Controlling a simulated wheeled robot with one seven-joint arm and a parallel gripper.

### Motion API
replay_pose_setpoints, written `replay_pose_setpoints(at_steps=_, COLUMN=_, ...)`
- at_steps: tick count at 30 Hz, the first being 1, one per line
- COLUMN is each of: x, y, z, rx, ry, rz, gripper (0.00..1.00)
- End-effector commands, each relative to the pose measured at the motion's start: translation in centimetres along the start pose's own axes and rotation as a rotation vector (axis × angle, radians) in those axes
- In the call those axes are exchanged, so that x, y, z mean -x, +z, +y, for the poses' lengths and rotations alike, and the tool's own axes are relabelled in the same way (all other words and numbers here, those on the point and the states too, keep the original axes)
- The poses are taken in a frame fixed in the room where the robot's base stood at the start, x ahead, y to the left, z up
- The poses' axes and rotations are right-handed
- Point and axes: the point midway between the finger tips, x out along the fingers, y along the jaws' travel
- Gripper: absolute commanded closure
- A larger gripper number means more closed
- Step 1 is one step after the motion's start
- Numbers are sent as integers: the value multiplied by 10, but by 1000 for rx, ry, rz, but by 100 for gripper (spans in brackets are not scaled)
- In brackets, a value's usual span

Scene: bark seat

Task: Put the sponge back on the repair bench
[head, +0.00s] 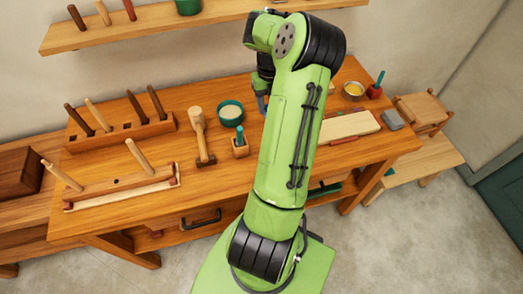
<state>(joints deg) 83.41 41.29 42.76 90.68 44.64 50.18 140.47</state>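The wooden repair bench (185,205) stretches across the middle of the head view. I see nothing that is plainly a sponge. A small grey block (392,119) lies near the bench's right end, and I cannot tell whether it is the sponge. My gripper (262,104) shows only in part behind my green arm, pointing down over the back middle of the bench, right of a green bowl (231,112). The arm hides most of the gripper and the bench beneath it. I cannot see its opening or whether it holds anything.
A mallet (199,135), a tool rack (120,135) and a wooden frame (122,188) occupy the bench's left half. A pale board (348,126), a yellow-filled bowl (353,91) and a red pot (375,91) stand on the right. A shelf (150,35) hangs above.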

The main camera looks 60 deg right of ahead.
Motion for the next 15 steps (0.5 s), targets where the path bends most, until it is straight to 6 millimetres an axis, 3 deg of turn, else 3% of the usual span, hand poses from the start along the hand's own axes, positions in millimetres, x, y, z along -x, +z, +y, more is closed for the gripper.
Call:
replay_pose_setpoints(at_steps=1, x=-13, y=0, z=0, rx=-1, ry=0, rz=2, gripper=100)
replay_pose_setpoints(at_steps=15, x=-77, y=3, z=0, rx=-1, ry=0, rz=1, gripper=100)
